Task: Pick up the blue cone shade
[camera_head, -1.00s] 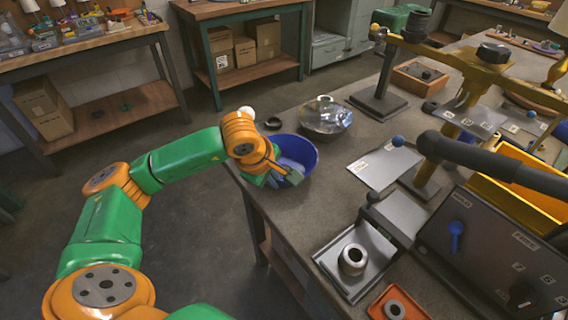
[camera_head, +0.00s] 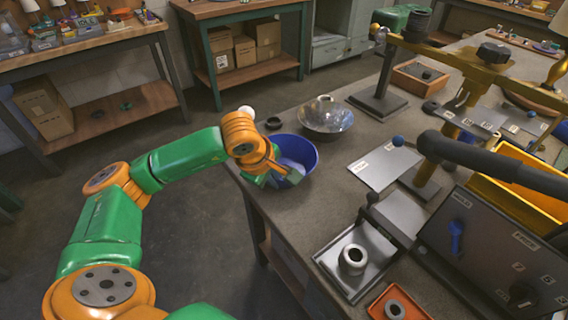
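My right gripper is not in view.
A shiny metal bowl-like shade (camera_head: 325,117) stands just behind the blue one. Dark rings lie near it. A grey fixture with a ring (camera_head: 353,260), a labelled plate (camera_head: 384,166) and a yellow bin (camera_head: 525,190) fill the right side. The bench edge is close to my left arm.

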